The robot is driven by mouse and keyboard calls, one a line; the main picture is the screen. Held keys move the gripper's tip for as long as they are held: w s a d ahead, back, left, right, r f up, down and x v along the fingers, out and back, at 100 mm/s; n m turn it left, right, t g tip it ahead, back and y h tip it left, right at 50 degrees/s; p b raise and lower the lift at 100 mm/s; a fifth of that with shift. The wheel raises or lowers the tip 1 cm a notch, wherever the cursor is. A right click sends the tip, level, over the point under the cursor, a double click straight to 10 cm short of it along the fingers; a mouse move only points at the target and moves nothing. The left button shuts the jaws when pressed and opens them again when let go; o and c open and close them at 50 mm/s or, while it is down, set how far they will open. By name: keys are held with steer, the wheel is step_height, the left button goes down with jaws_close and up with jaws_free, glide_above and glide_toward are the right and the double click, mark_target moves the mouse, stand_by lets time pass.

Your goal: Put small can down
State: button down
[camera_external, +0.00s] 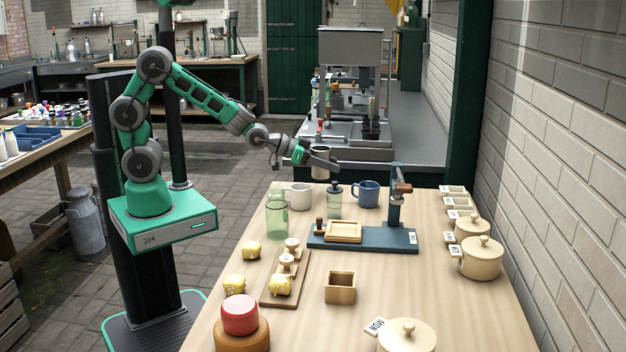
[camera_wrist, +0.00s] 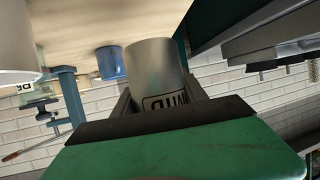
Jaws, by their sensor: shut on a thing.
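My gripper (camera_external: 318,158) is shut on a small grey can (camera_external: 321,168), held up over the far end of the wooden table (camera_external: 480,310). In the wrist view, the small can (camera_wrist: 158,72) sits between the two dark fingers, with part of a dark-lettered label showing low on it. The can appears roughly upright in the outside view. It looks clear of the tabletop, above and behind the mugs. Its far side is hidden.
Near the far edge stand a white mug (camera_external: 299,196), a lidded glass jar (camera_external: 334,203), a blue mug (camera_external: 367,194) and a green glass jar (camera_external: 275,218). A blue press (camera_external: 375,240) is closer. Lidded pots (camera_external: 481,262) line the right. Bare wood lies front right of centre.

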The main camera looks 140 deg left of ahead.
mark_target(313, 149)
steer(key=r, duration=0.1)
steer(key=s+d+r, duration=0.1)
steer(key=d+r, duration=0.1)
steer(key=shift+s+r, duration=0.25)
steer(key=shift+r, duration=0.1)
steer(key=v, duration=1)
steer(key=w+d+m+t+h, duration=0.2)
steer(key=w, duration=1.3)
steer(key=w+d+m+t+h, duration=0.2)
steer(key=w+m, duration=0.1)
steer(key=w, duration=1.2)
steer(key=w+d+f+m+t+h, duration=0.1)
steer(key=w+d+f, duration=0.1)
steer(key=w+d, duration=0.5)
steer(key=w+d+f+m+h, duration=0.1)
steer(key=w+d+f, duration=0.25)
steer(key=w, duration=0.55)
steer(key=f, duration=0.7)
steer(key=shift+s+d+p, duration=0.1)
steer(key=shift+d+p, duration=0.15)
steer(key=shift+p, duration=0.15)
steer(key=shift+f+b, duration=0.3)
steer(key=c, duration=0.6)
jaws_free()
steer(key=shift+s+r, duration=0.1)
